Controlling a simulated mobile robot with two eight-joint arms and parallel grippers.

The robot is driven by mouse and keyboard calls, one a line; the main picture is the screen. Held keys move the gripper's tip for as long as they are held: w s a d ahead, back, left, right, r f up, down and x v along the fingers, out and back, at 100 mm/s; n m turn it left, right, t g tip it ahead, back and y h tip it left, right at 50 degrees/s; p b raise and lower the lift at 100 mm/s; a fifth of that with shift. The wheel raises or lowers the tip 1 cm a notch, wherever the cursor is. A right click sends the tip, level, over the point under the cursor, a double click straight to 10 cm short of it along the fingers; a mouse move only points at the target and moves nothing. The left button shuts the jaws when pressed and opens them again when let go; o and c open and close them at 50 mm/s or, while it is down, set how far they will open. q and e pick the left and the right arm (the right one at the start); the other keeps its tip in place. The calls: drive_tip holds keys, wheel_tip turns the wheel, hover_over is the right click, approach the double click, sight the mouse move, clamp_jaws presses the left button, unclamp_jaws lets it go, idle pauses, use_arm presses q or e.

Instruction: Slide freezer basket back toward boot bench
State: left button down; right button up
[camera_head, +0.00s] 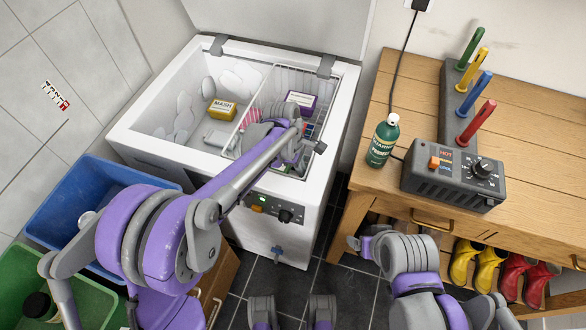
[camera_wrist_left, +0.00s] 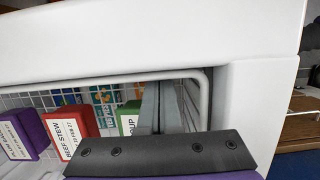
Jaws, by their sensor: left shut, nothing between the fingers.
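The white wire freezer basket (camera_head: 293,71) hangs in the right part of the open chest freezer (camera_head: 175,150), on the side nearer the wooden boot bench (camera_head: 535,130). It holds several packets, among them a purple box (camera_head: 300,100). My left arm reaches over the freezer, and its hand (camera_head: 290,150) is down at the basket's front right. In the left wrist view my left gripper (camera_wrist_left: 160,106) is shut and empty, by the corner of the basket rim (camera_wrist_left: 204,95). Its exact contact with the wire is unclear. My right arm (camera_head: 405,260) is in front of the bench; its fingers cannot be made out.
A yellow box (camera_head: 222,108) lies in the freezer's left part. The freezer lid (camera_head: 290,25) stands open. A green bottle (camera_head: 383,142) and grey heater box (camera_head: 453,182) stand on the bench. Blue (camera_head: 75,195) and green (camera_head: 25,265) crates stand at left.

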use_arm(q)
drive_tip(key=shift+s+d, duration=0.1)
drive_tip(key=shift+d, duration=0.05)
idle(0.3)
drive_tip(key=shift+a, duration=0.3)
drive_tip(key=a+r+m+p, duration=0.1)
drive_tip(key=a+r, duration=0.2)
drive_tip(key=r, duration=0.1)
drive_tip(key=s+a+r+t+p, duration=0.1)
drive_tip(key=a+r, duration=0.2)
drive_tip(key=r, duration=0.2)
drive_tip(key=a+r+m+p, duration=0.1)
drive_tip(key=a+r, duration=0.3)
drive_tip(key=r, duration=0.1)
drive_tip(key=shift+s+r+m, duration=0.2)
drive_tip(key=shift+s+m, duration=0.1)
drive_tip(key=shift+s, duration=0.1)
drive_tip(key=s+a+r+m+t+y+p, duration=0.1)
drive_tip(key=s+a+m+t+p, duration=0.1)
drive_tip(key=s+a+m, duration=0.3)
drive_tip(key=s+a+r+m+t+y+p, duration=0.1)
drive_tip(key=s+a+m+p, duration=0.4)
drive_tip(key=s, duration=0.8)
drive_tip(key=shift+a+r+m+t+y, duration=0.3)
drive_tip(key=shift+a+r+m+t, duration=0.4)
drive_tip(key=shift+t, duration=0.5)
